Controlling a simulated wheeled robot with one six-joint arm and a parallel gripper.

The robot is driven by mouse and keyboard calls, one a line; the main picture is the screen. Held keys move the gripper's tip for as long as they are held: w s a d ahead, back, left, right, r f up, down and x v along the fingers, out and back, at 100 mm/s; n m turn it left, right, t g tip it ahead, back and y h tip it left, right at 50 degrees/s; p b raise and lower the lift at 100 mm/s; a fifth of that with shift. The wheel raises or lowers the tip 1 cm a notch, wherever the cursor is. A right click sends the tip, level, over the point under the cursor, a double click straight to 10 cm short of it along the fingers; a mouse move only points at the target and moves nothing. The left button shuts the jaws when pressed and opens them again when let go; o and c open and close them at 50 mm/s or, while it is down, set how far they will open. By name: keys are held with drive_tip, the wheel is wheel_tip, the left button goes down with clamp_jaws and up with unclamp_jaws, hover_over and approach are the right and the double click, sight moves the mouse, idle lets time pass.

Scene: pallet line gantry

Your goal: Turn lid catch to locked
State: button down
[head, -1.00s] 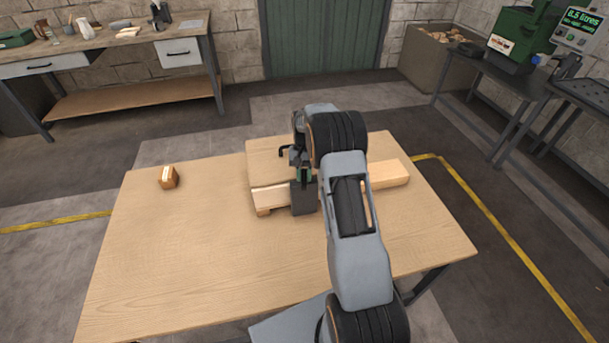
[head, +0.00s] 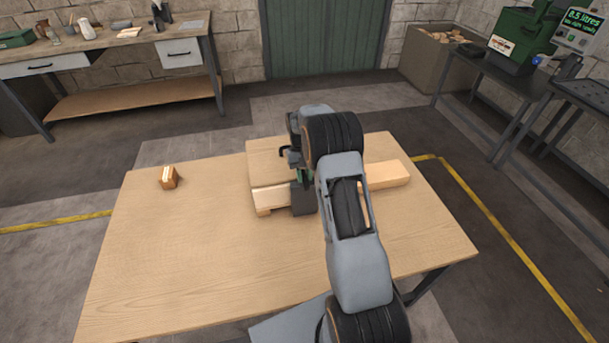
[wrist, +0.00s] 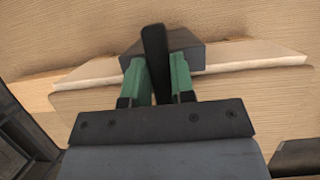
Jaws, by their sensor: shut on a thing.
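The lid catch shows in the wrist view as a black lever (wrist: 156,62) on a dark grey block (wrist: 190,48). The block also shows in the head view (head: 303,200), at the front of a light wooden piece on the table. My gripper (wrist: 158,75) has green fingers on either side of the lever and is shut on it. In the head view my gripper (head: 303,176) is partly hidden by my arm. The lever stands close to upright in the wrist view, tilted slightly. I cannot read any locked marking.
The pale wooden boards (head: 388,174) lie around the block on the wooden table (head: 190,255). A small wooden block (head: 169,178) sits at the table's left. A workbench (head: 110,50) stands behind.

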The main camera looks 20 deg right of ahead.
drive_tip(key=c, duration=1)
unclamp_jaws()
drive_tip(key=shift+o, duration=0.2)
drive_tip(key=v, duration=1.4)
drive_tip(key=shift+s+f, duration=0.1)
drive_tip(key=shift+s, duration=0.05)
